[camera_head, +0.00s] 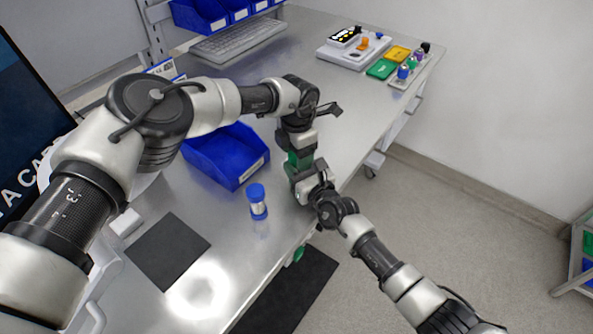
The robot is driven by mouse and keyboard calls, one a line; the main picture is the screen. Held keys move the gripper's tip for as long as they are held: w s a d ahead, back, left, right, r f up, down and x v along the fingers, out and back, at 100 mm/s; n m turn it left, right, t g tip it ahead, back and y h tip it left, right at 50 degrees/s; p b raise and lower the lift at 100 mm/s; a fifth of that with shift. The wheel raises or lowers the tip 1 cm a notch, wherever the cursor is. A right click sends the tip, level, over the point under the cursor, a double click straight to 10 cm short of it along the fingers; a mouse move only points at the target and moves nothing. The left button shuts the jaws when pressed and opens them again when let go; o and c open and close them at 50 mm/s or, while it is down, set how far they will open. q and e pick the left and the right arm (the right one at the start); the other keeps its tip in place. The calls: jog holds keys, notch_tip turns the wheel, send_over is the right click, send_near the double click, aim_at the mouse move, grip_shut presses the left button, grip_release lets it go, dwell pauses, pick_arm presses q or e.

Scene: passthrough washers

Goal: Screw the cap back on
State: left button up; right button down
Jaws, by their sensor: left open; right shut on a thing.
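My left gripper (299,150) points down from above at the table's right edge; it is open, just over a small green object (298,160). My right gripper (300,178) reaches in from the lower right, just below, and is shut on this green object, which is mostly hidden between the two grippers. I cannot tell whether it is a cap or a bottle, or whether the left fingers touch it. A small bottle (259,210) with a blue cap (256,192) stands upright on the table, left of the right gripper and apart from both grippers.
An open blue bin (222,168) stands behind the bottle. A dark mat (168,250) lies at the left front. A keyboard (238,42), blue bins and a white device (352,52) with coloured items are farther back. The metal table (225,260) ends on the right.

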pick_arm(q)
jog(key=shift+f, duration=0.25)
jog(key=c, duration=0.9)
jog(key=o, duration=1)
jog(key=shift+r, duration=0.1)
jog(key=shift+r, duration=2.2)
jog(key=shift+o, duration=0.4)
